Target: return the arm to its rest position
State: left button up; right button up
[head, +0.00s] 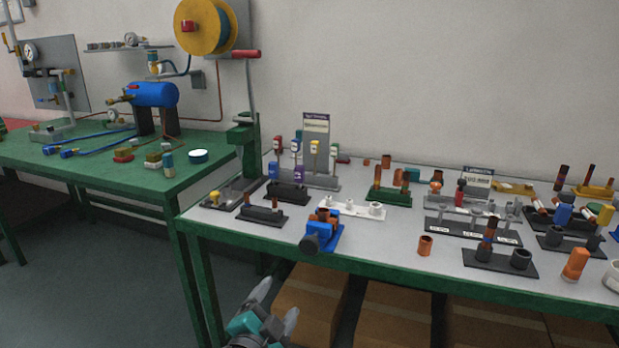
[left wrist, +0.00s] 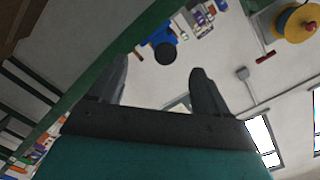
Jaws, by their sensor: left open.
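My left gripper (head: 276,305) shows at the bottom of the head view, in front of the workbench and below its front edge. Its two fingers are apart, with nothing between them. In the left wrist view the two dark fingers (left wrist: 158,85) are spread and empty, with the bench edge and wall beyond them. My right gripper is in neither view.
The white-topped bench (head: 390,248) carries several fitting racks, a blue vise (head: 322,233) near its front edge and a loose copper fitting (head: 425,246). Cardboard boxes (head: 400,325) stand beneath. A green table (head: 100,178) stands left. Floor (head: 90,270) shows free below it.

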pick_arm(q)
jog(key=s+a+f+n+g+y+p, duration=0.1)
jog(key=s+a+f+n+g, duration=0.1)
jog(key=s, duration=0.6)
jog(key=s+a+f+n+g+y+p, duration=0.1)
jog(key=s+a+f+n+g+p, duration=0.1)
jog(key=s+a+n, duration=0.3)
jog(key=s+a+f+n+g+p, duration=0.1)
jog(key=s+a+f+n, duration=0.2)
jog(key=s, duration=0.8)
jog(key=shift+s+a+f+n+g+y, duration=0.15)
jog(key=shift+f+n+g+y, duration=0.2)
jog(key=shift+f, duration=0.5)
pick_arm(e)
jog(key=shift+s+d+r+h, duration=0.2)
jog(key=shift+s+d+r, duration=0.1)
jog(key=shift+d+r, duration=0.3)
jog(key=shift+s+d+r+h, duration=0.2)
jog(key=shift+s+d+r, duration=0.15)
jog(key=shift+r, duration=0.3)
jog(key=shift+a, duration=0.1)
